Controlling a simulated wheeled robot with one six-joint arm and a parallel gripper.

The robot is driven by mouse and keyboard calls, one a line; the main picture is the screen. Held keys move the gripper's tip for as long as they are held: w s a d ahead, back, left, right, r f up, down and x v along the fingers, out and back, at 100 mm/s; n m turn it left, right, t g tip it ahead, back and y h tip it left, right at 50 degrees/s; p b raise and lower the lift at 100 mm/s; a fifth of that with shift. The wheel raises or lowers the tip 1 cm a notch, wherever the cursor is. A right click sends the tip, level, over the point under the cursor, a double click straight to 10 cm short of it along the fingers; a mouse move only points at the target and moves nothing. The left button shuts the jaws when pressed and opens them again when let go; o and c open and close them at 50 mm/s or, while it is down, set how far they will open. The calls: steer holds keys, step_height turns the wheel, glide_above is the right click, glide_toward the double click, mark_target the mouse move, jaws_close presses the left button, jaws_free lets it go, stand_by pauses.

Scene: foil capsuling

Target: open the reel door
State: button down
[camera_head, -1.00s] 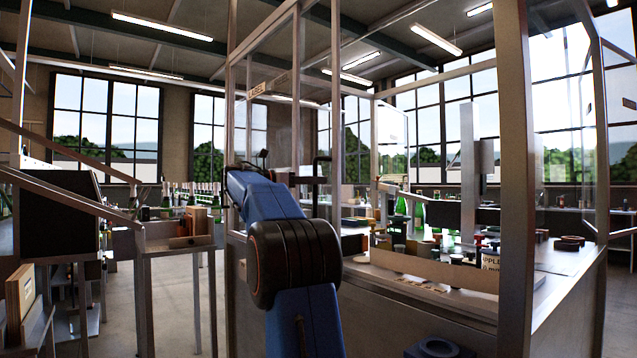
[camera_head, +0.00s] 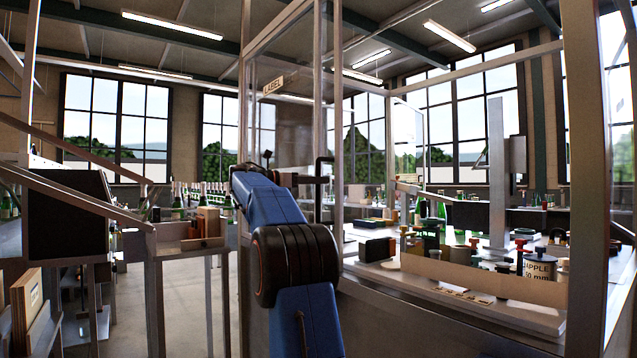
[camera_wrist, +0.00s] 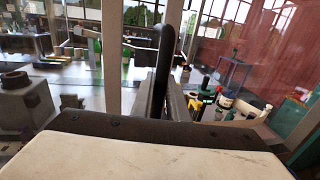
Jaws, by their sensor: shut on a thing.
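The reel door is a clear panel in a metal frame (camera_head: 318,120), in the middle of the head view. Its black handle (camera_head: 323,205) is an upright bar, and it also shows in the wrist view (camera_wrist: 163,55), rising in front of a metal upright. My gripper (camera_head: 316,180) is shut on the handle; its fingers show low in the wrist view (camera_wrist: 167,106). My blue arm hides the lower part of the door frame. I cannot tell how far the door stands from its frame.
A metal post (camera_head: 586,180) stands at right. A small metal table (camera_head: 185,250) with a wooden box stands left of my arm. Bare floor (camera_head: 225,320) shows between.

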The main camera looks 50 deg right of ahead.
steer(key=c, duration=1.7)
jaws_free()
steer(key=v, duration=1.7)
steer(key=shift+w+a, duration=0.15)
steer(key=shift+a, duration=0.1)
steer(key=s+a+f+m+t+y, duration=0.4)
steer(key=s+a+f, duration=0.8)
steer(key=f, duration=0.5)
steer(key=s+a+f+m+t+y, duration=0.4)
steer(key=s+a+f+y, duration=0.3)
steer(key=s+a+f, duration=0.5)
steer(key=s+a+f+m+t+y, duration=0.4)
steer(key=s+a+f, duration=0.8)
steer(key=f, duration=0.9)
steer(key=shift+s+a+f+m+y, duration=0.35)
steer(key=shift+m+y, duration=0.15)
steer(key=shift+y, duration=0.2)
